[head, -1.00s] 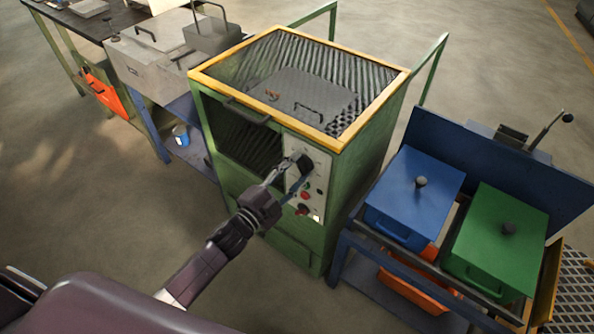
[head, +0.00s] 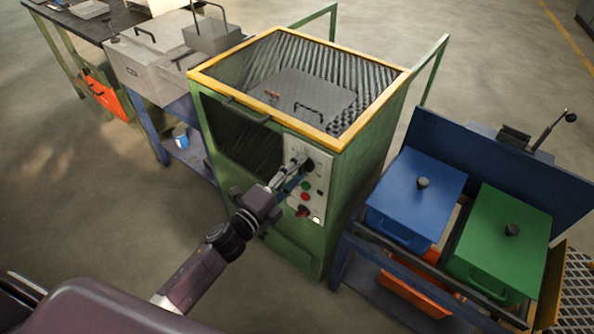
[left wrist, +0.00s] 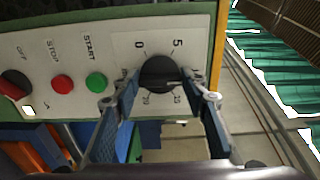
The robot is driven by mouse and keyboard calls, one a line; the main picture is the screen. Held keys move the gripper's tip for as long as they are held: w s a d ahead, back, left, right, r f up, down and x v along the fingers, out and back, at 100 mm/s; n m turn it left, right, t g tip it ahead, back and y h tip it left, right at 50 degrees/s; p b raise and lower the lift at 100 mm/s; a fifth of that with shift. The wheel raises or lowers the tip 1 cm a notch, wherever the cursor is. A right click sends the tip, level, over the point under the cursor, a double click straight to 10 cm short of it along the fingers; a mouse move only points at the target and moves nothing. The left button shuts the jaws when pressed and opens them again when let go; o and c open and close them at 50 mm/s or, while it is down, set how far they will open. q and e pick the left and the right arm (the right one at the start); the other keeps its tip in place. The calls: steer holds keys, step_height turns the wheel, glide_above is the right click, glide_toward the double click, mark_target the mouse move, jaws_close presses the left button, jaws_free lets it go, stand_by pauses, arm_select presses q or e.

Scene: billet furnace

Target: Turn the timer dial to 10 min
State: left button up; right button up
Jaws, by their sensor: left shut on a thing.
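The timer dial (left wrist: 160,74) is a round black knob on the white control panel (left wrist: 60,25) of the green furnace. In the left wrist view its scale shows 0, 5, 15 and 20; the place between 5 and 15 is hidden by a fingertip. A dark bar on the knob lies roughly sideways; which mark it points to is unclear. My left gripper (left wrist: 164,90) is shut on the dial, one finger on each side. In the head view, the left gripper (head: 296,169) reaches the panel at the dial (head: 308,165). My right gripper is not in view.
Beside the dial are a green START button (left wrist: 96,82), a red STOP button (left wrist: 62,84) and a red-and-black switch (left wrist: 14,85). The furnace (head: 350,190) stands between a grey box (head: 150,65) and a blue rack with blue (head: 405,185) and green (head: 495,235) lidded bins.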

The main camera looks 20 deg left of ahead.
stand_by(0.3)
arm_select(q)
steer(key=o, duration=1.2)
steer(key=shift+c, duration=0.2)
steer(key=shift+s, duration=0.1)
steer(key=v, duration=1.2)
steer(key=s+a+f+n+g+y, duration=0.2)
steer(key=s+f+n, duration=0.2)
steer(key=f, duration=0.7)
steer(key=s+a+f+n+g+y, duration=0.1)
steer(key=s+f+n+g+y, duration=0.2)
steer(key=f, duration=0.8)
steer(key=s+a+f+n+g+y, duration=0.15)
steer(key=s+f+n, duration=0.3)
steer(key=f, duration=0.65)
steer(key=s+f+n+g, duration=0.2)
steer(key=s+f, duration=0.4)
steer(key=s, duration=0.3)
steer(key=s+d+f+n+g, duration=0.1)
steer(key=s+f+n+g, duration=0.2)
steer(key=s, duration=0.6)
steer(key=s+d+f+n+g, duration=0.1)
steer(key=s+f+n+g, duration=0.2)
steer(key=s+f, duration=0.5)
steer(key=shift+s+d+f+g, duration=0.15)
steer(key=shift+s+f+g, duration=0.2)
steer(key=shift+s+g, duration=0.5)
